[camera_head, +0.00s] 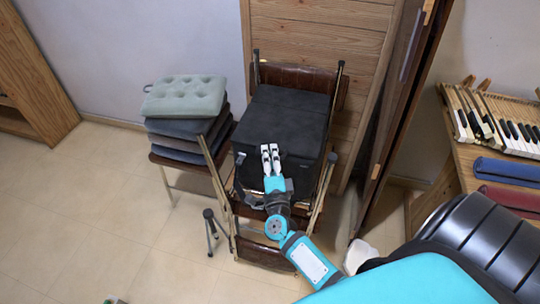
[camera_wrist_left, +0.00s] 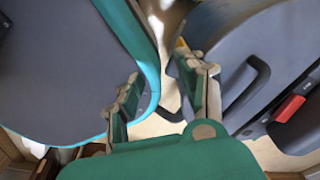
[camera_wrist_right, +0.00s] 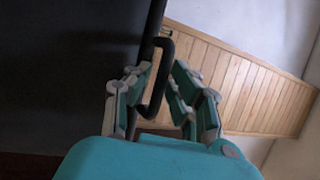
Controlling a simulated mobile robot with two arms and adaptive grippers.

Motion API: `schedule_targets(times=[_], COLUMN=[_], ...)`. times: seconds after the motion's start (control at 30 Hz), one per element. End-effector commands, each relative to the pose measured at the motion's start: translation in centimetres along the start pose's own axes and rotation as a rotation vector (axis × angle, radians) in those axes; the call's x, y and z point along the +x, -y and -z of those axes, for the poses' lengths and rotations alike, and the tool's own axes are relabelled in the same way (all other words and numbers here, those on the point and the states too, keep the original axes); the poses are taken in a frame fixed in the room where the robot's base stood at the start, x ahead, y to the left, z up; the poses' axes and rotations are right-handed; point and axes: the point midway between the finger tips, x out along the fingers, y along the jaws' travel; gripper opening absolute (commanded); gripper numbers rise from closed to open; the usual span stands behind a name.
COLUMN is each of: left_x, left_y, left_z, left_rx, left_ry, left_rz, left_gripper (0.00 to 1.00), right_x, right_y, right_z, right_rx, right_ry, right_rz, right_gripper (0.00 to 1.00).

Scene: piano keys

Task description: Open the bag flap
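The black bag (camera_head: 283,125) is box-shaped and sits on a chair in the head view. Its top lies flat and looks closed. In the right wrist view its dark surface (camera_wrist_right: 65,70) fills the left side. A thin black handle (camera_wrist_right: 160,82) sticks out from the bag's edge. My left gripper (camera_wrist_left: 160,75) is open and empty, outside the head view.
A chair with stacked cushions (camera_head: 184,97) stands left of the bag. A wooden panel (camera_head: 318,50) is behind it and a dark upright board (camera_head: 400,110) to its right. A small tripod (camera_head: 211,230) stands on the floor. Piano keys (camera_head: 500,125) lie on a bench at right.

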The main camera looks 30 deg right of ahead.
Motion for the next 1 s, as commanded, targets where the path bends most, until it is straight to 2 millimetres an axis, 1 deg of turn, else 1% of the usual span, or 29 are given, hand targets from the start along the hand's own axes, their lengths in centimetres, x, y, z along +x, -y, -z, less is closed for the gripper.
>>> schedule_targets(times=[0.2,0.37,0.83,1.0], left_x=[0.0,0.0,-0.02,-0.86], left_y=[-0.03,-0.02,0.0,0.06], left_z=[-0.36,-0.34,-0.14,0.3], left_rx=[0.0,0.0,0.0,0.0], left_ry=[0.006,0.006,0.002,-0.003], left_rz=[0.0,0.0,0.0,0.001], left_gripper=[0.39,0.39,0.39,0.39], right_x=[0.01,-0.01,-0.06,0.4], right_y=[-0.02,-0.03,-0.1,0.46], right_z=[0.01,0.0,-0.01,-0.22], right_rx=[0.0,0.0,-0.002,0.004], right_ry=[0.0,0.0,0.001,0.0], right_rz=[0.0,-0.001,-0.003,-0.015], right_gripper=[0.21,0.0,0.0,0.0])
